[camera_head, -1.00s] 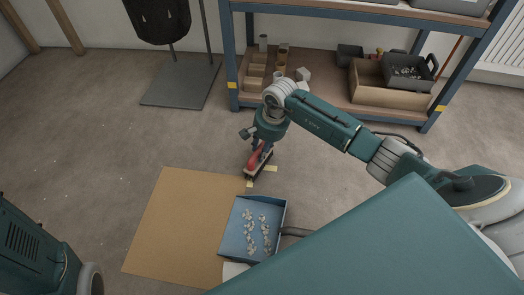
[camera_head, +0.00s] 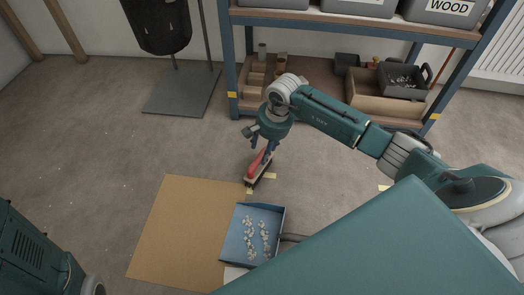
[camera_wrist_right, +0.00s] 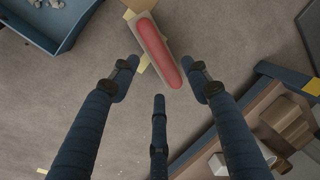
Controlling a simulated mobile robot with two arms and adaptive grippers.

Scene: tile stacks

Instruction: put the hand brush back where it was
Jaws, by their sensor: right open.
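The hand brush has a red back or handle (camera_head: 258,165) and a pale body. It lies on the floor beside the far right corner of the brown sheet, at the yellow tape marks (camera_head: 269,176). My right gripper (camera_head: 266,150) is over the brush, partly hiding its far end. In the right wrist view the brush (camera_wrist_right: 157,48) lies beyond the spread dark blue fingers (camera_wrist_right: 160,86), with nothing held between them. My left gripper is not in view.
A shelf (camera_head: 310,15) with boxes and bins stands at the back. Floor on the left is clear.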

